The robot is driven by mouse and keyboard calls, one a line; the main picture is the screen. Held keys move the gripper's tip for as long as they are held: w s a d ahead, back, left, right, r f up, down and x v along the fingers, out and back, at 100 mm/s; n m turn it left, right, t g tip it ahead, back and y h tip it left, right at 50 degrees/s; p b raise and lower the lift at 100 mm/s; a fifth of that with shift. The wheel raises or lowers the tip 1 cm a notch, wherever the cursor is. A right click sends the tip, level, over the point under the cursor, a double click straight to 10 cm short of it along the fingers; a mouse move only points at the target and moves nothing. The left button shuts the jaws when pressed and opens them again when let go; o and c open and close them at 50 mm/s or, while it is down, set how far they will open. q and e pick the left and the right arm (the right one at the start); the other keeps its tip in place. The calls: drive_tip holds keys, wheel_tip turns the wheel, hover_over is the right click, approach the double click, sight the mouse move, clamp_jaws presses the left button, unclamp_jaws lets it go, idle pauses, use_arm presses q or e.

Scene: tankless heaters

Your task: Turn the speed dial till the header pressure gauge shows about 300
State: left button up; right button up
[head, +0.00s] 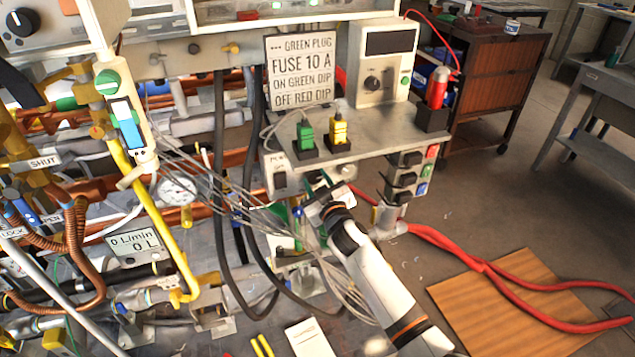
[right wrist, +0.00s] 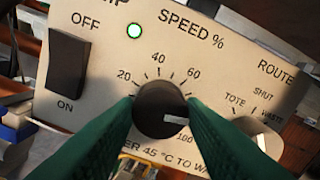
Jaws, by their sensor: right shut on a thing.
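The speed dial (right wrist: 160,108) is a round black knob on a cream panel marked SPEED %. Its white mark points right and slightly down, past the 60 label; the exact value there is hidden by a finger. My right gripper (right wrist: 160,112) has its green fingers shut on the dial from both sides. In the head view my right gripper (head: 322,200) is under the front of the metal shelf and the dial is hidden. A round white gauge (head: 178,190) stands among the pipes; its label and needle are too small to read. My left gripper is not in view.
A ROUTE knob (right wrist: 258,132) sits close on the right. Thin pale cables (head: 235,195) hang beside my right gripper. A flow display (head: 134,244) reads 0 L/min.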

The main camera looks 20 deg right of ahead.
drive_tip(key=o, duration=1)
drive_tip(key=s, duration=1.2)
drive_tip(key=shift+d, duration=0.2)
drive_tip(key=s+d+f+m+g+p, duration=0.1)
drive_tip(key=s+f+g, duration=0.4)
drive_tip(key=f, duration=1)
drive_tip(key=s+f+g+p, duration=0.25)
drive_tip(key=s+f, duration=0.45)
drive_tip(key=f, duration=0.8)
drive_tip(key=s+f+g, duration=0.3)
drive_tip(key=s+f, duration=0.3)
drive_tip(key=s, duration=0.6)
drive_tip(key=s+d+f+m+g+p, duration=0.1)
drive_tip(key=s+f+g, duration=0.2)
drive_tip(key=s, duration=0.9)
drive_tip(key=s+d+f+g, duration=0.1)
drive_tip(key=s+f+g, duration=0.2)
drive_tip(key=s+f, duration=0.6)
drive_tip(key=s, duration=0.3)
drive_tip(key=shift+s+m+h+p, duration=0.15)
drive_tip(key=shift+m+h+p, duration=0.15)
drive_tip(key=shift+p, duration=0.1)
